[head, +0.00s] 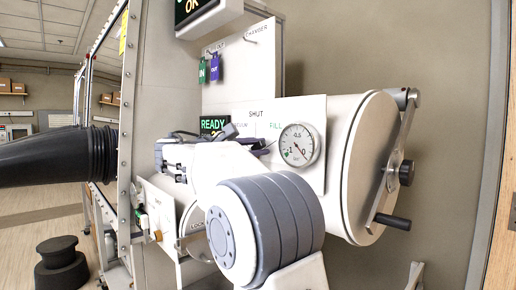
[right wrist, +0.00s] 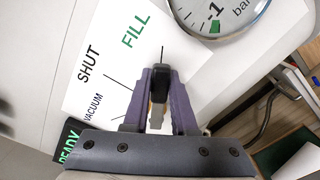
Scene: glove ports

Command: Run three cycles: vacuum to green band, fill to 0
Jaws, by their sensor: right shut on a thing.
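My right gripper (head: 248,140) is at the valve panel (head: 313,112) on the antechamber's side. In the right wrist view my right gripper (right wrist: 160,95) is shut on the black valve lever (right wrist: 161,80). The lever's tip lines up with the mark by FILL; SHUT and VACUUM are to its left. The round gauge (head: 299,146) has a green band near -1, and its needle appears to point toward 0. In the right wrist view the gauge (right wrist: 218,15) is cut off and its needle is not visible. A display (head: 213,125) reads READY. My left gripper is not in view.
The white round chamber door (head: 370,165) has a crank arm with a black handle (head: 393,221). Green (head: 203,72) and blue (head: 215,66) tags hang above the panel. A black ribbed sleeve (head: 60,156) sticks out at left.

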